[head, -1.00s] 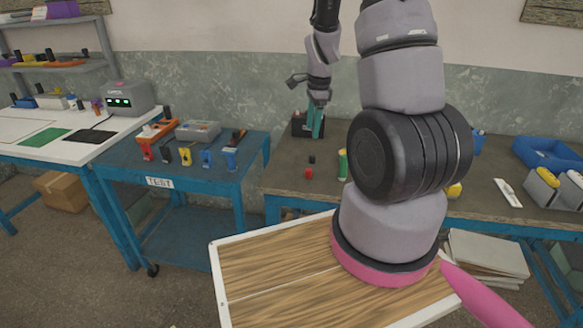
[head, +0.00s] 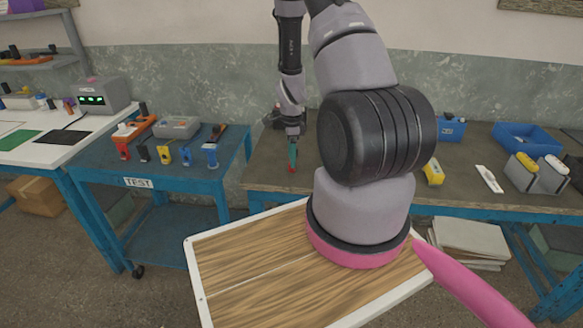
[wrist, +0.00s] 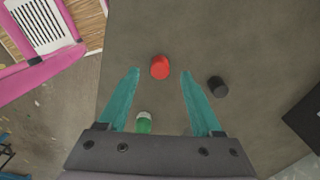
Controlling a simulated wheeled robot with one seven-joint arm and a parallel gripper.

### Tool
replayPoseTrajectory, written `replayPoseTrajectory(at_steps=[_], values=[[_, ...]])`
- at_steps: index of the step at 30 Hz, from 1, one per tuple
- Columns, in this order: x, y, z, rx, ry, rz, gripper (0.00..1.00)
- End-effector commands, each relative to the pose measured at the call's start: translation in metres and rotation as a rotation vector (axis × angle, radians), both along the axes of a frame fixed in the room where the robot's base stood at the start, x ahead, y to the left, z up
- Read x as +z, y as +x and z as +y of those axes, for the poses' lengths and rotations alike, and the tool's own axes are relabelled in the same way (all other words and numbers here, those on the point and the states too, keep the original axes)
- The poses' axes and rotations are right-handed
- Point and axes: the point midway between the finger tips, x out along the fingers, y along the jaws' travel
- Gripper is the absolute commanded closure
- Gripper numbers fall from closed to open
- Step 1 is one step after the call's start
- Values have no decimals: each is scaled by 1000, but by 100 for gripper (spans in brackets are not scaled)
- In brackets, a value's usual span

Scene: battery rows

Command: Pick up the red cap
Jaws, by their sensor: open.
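The red cap (wrist: 160,67) stands on the grey-brown tabletop in the wrist view, just beyond and between the fingertips. My gripper (wrist: 160,73) is open and empty, with one teal finger to each side of the cap's line. In the head view my gripper (head: 293,152) points down over the workbench, and a small bit of the red cap (head: 292,170) shows at its tips. I cannot tell the exact height of the fingertips above the table.
A black cap (wrist: 217,86) stands close right of the right finger. A green cylinder with a white end (wrist: 144,122) is near the left finger's base. A dark box (wrist: 305,115) lies at the right. A yellow object (head: 433,172) and blue bin (head: 525,137) are further right on the bench.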

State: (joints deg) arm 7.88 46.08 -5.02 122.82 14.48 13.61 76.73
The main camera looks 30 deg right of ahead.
Motion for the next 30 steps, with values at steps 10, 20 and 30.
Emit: replayPoseTrajectory(at_steps=[10,20,30], values=[[-23,1,0,0,0,-1,34],[-23,1,0,0,0,0,100],[-13,1,0,0,-1,-2,100]])
